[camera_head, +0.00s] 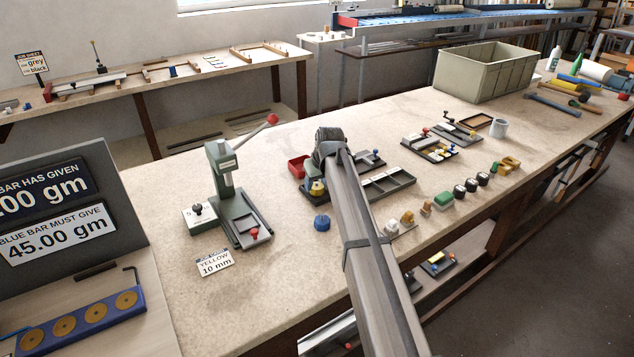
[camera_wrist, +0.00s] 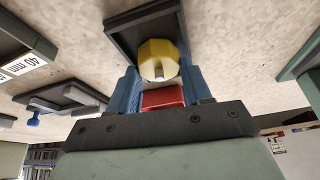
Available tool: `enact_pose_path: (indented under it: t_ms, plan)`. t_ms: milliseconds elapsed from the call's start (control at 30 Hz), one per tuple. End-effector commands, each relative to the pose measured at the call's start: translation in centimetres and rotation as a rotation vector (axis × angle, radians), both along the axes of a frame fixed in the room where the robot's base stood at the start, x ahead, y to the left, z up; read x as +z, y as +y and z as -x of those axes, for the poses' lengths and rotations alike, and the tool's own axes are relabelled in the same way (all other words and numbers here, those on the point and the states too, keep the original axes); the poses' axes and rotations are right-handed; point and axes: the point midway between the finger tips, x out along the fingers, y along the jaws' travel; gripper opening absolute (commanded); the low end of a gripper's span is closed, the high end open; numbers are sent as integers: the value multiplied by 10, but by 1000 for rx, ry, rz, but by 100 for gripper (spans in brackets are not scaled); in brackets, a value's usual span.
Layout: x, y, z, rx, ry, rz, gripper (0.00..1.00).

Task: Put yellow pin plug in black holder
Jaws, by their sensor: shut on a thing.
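The yellow pin plug (camera_wrist: 158,52) is faceted with a pale pin at its centre. In the wrist view it sits between the two blue fingers of my gripper (camera_wrist: 162,78), which is shut on it. The dark holder (camera_wrist: 122,32) shows as a rimmed tray right behind and beside the plug. I cannot tell whether the plug touches it. In the head view the plug (camera_head: 317,188) shows just under my gripper (camera_head: 318,178), over the dark tray. My arm hides part of that spot.
A red bin (camera_head: 297,166) stands close beside my gripper. A green press (camera_head: 232,190) with a red-knobbed lever stands to the left. A blue knob (camera_head: 322,223) lies in front. A grey compartment tray (camera_head: 388,184) is to the right. Bare bench lies behind.

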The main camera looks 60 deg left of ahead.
Motion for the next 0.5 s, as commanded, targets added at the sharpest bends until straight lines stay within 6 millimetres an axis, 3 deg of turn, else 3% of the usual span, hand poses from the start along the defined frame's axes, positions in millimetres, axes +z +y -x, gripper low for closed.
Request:
enact_pose_path:
  t_ms: [500]
  plan:
    - [-10,0,0,0,1,4,12]
